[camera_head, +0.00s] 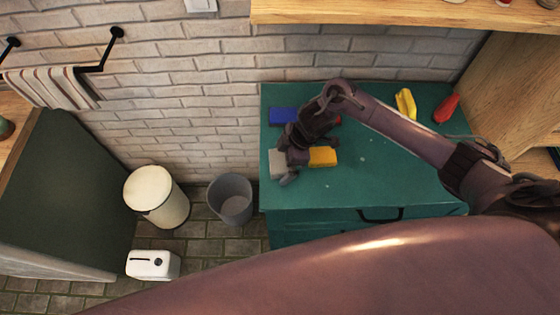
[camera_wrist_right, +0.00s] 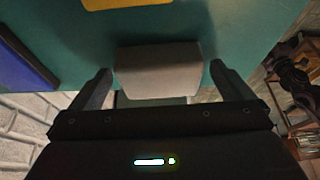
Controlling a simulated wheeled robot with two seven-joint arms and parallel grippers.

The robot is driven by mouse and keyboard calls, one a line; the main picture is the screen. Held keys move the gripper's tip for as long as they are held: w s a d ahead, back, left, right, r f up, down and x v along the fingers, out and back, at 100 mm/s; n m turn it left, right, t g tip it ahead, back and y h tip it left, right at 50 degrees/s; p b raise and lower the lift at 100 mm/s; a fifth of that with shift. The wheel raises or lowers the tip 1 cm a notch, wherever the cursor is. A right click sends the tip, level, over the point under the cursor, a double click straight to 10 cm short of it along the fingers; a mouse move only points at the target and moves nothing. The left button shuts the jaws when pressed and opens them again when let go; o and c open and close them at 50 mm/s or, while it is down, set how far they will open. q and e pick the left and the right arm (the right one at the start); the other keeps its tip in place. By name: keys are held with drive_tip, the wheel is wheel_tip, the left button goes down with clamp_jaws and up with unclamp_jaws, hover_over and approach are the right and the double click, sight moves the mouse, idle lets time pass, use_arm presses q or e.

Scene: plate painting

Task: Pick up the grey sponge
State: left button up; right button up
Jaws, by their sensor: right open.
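The grey sponge (camera_head: 277,164) lies on the left front part of the green cabinet top (camera_head: 350,190), near its left edge. My right gripper (camera_head: 289,163) is above the cabinet at the sponge and partly covers it in the head view. In the right wrist view the sponge (camera_wrist_right: 158,70) sits between the two open fingers of my right gripper (camera_wrist_right: 160,82), with a visible gap on each side. The fingers do not appear to touch it. My left gripper is not in view.
A yellow-orange block (camera_head: 322,156) lies close to the right of the sponge. A blue object (camera_head: 284,115) lies behind it. A yellow bottle-like item (camera_head: 405,103) and a red one (camera_head: 446,108) are at the back right. A grey bin (camera_head: 231,200) stands on the floor left of the cabinet.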

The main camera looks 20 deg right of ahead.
sight(284, 160)
drive_tip(key=c, duration=1)
drive_tip(key=shift+r, duration=0.1)
wheel_tip(284, 160, up, 10)
drive_tip(key=b, duration=0.1)
drive_tip(key=o, duration=0.3)
drive_tip(key=shift+c, duration=1.1)
